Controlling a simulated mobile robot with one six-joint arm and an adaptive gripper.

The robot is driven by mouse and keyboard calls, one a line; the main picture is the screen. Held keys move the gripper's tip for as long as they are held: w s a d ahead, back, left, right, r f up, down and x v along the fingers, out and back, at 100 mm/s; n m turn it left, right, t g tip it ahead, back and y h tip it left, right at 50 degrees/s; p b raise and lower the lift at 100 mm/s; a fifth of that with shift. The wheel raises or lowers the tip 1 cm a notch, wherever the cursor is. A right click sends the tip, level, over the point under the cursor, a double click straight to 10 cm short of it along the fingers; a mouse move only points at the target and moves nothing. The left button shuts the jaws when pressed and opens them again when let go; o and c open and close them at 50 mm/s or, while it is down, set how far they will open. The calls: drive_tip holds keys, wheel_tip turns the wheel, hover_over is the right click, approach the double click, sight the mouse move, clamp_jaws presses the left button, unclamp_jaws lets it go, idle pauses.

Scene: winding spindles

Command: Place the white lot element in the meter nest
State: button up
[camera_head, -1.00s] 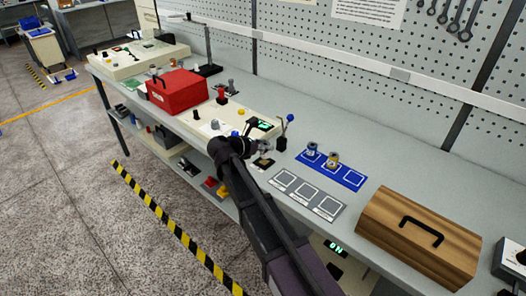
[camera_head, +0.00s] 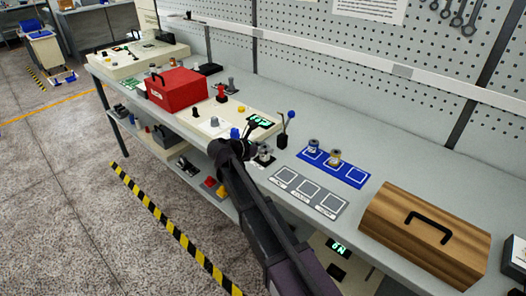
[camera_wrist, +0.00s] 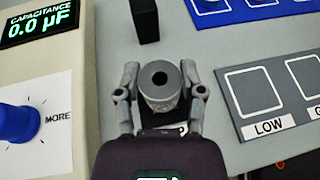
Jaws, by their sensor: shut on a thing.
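The lot element (camera_wrist: 160,88), a pale grey-white cylinder with a dark hole in its top, stands upright between my fingers in the wrist view. My gripper (camera_wrist: 161,93) is shut on it, one finger on each side. It also shows small at the arm's end in the head view (camera_head: 264,156). A black pad, apparently the meter nest (camera_wrist: 160,131), shows partly beneath the element, beside the cream capacitance meter (camera_wrist: 60,75). The meter's display (camera_wrist: 40,24) reads 0.0 µF. Whether the element touches the pad is not clear.
A black post (camera_wrist: 146,20), with a blue-knobbed lever (camera_head: 290,116), stands just beyond the element. Right are a grey three-square tray (camera_head: 309,193) and a blue tray (camera_head: 352,178) bearing two spools. A wooden box (camera_head: 420,235) and red box (camera_head: 177,92) flank the area.

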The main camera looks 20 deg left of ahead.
drive_tip(key=shift+f, duration=0.1)
idle(0.3)
drive_tip(key=o, duration=1.2)
drive_tip(key=shift+c, duration=0.2)
drive_tip(key=shift+s+a+r+p, duration=0.3)
drive_tip(key=shift+s+r+p, duration=0.05)
drive_tip(key=shift+s+r, duration=0.05)
drive_tip(key=p+v, duration=0.3)
drive_tip(key=v, duration=0.6)
drive_tip(key=shift+s+a+r+p, duration=0.15)
drive_tip(key=shift+s+r+p, duration=0.05)
drive_tip(key=shift+s+p, duration=0.15)
drive_tip(key=shift+s+a+r, duration=0.1)
drive_tip(key=shift+s+a, duration=0.2)
drive_tip(key=shift+s, duration=0.15)
